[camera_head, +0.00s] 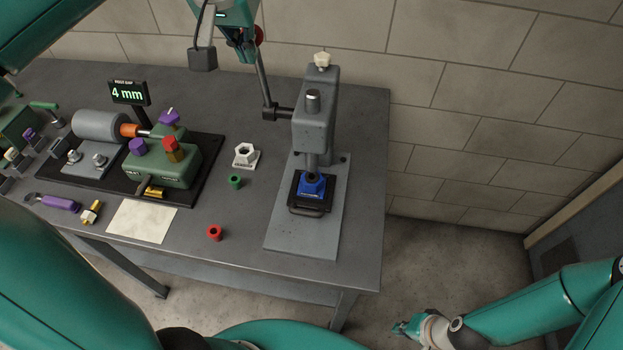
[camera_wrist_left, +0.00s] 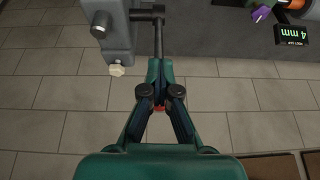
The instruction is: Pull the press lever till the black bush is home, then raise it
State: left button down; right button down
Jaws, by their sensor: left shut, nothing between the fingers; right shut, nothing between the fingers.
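The grey arbor press (camera_head: 318,125) stands on a plate at the table's right. Its press lever (camera_head: 264,85) points up from the pivot, tipped by a red knob (camera_head: 259,35). My left gripper (camera_head: 247,52) is shut beside the lever's upper end; in the left wrist view its fingertips (camera_wrist_left: 160,64) overlap the lever (camera_wrist_left: 158,40), and contact is unclear. The ram is down over a blue block (camera_head: 312,188) in a black holder. A small dark piece, seemingly the black bush (camera_head: 312,177), shows between ram and block; its depth is unclear. My right gripper (camera_head: 402,328) is shut, off the table at lower right.
Red (camera_head: 215,232) and green (camera_head: 235,182) bushes and a white hex nut piece (camera_head: 246,155) lie left of the press. A green fixture (camera_head: 165,165) and a 4 mm display (camera_head: 129,92) stand further left. The wall is close behind.

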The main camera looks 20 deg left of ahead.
pick_arm(q)
jog(key=c, duration=1.2)
grip_release()
jog(key=shift+w+a+r+t, duration=0.2)
jog(key=shift+w+r+t, duration=0.1)
jog(key=shift+w+r, duration=0.2)
jog(key=shift+w+a+r+t, duration=0.15)
jog(key=shift+w+r+t, duration=0.15)
jog(key=shift+w+r, duration=0.2)
jog(key=shift+o, duration=1.2)
jog(key=shift+d+r, duration=0.1)
jog(key=shift+r, duration=0.1)
jog(key=shift+o, duration=1)
jog(key=shift+w+a+r+p, duration=0.1)
jog(key=shift+a+r+p, duration=0.15)
jog(key=shift+r+p, duration=0.7)
jog(key=shift+a+r+b, duration=0.1)
jog(key=shift+r+b, duration=0.1)
jog(key=shift+b, duration=0.15)
jog(key=v, duration=1.4)
jog(key=shift+d, duration=0.3)
jog(key=shift+w, duration=0.1)
